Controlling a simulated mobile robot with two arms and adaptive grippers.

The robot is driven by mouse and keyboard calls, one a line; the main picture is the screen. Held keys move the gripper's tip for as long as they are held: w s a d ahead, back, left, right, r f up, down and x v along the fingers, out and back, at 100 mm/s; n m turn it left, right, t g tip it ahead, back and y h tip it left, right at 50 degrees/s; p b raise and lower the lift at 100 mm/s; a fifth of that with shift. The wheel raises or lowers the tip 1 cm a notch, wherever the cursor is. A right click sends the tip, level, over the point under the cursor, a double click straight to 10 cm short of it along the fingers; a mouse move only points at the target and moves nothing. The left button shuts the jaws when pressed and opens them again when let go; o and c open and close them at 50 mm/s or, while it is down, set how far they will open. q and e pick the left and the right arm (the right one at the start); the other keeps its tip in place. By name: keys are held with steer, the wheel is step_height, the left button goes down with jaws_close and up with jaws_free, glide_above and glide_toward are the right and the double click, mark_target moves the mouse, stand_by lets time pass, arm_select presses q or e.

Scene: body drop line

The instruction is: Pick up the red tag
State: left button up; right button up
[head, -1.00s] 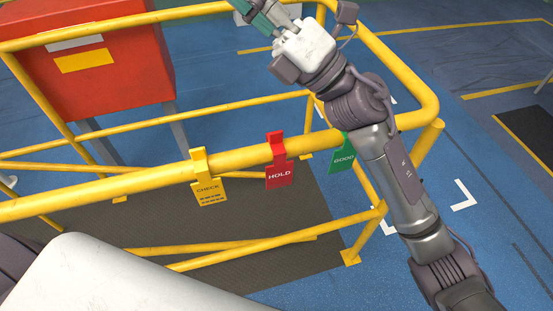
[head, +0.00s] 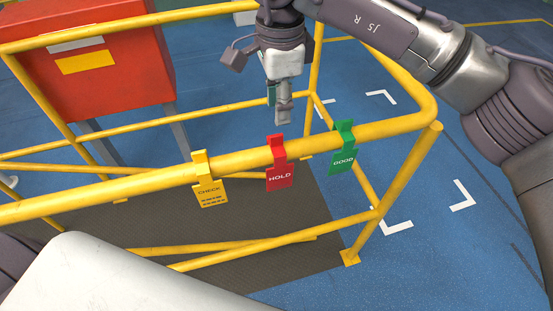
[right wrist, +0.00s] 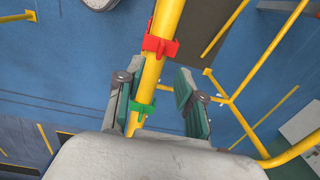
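The red tag (head: 279,164), marked HOLD, hangs upright over the yellow rail (head: 95,190) between a yellow CHECK tag (head: 209,182) and a green GOOD tag (head: 342,150). My right gripper (head: 281,112) points down, empty, just above the red tag in the head view and apart from it. In the right wrist view its fingers (right wrist: 155,100) are spread wide. The rail runs between them there, with the red tag (right wrist: 160,46) beyond the fingertips and the green tag (right wrist: 142,107) between the fingers. My left gripper is not in view.
The yellow guard rail has a rounded corner at the right and a lower bar. A red box (head: 95,70) on legs stands at the back left. A dark mat (head: 270,235) lies on the blue floor. Floor to the right is clear.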

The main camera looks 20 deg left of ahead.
mark_target(277, 135)
step_height(277, 135, down, 3)
steer(key=shift+f, duration=0.1)
step_height(277, 135, down, 5)
steer(key=p, duration=0.3)
steer(key=shift+a, duration=0.15)
steer(key=shift+f, duration=0.15)
jaws_close()
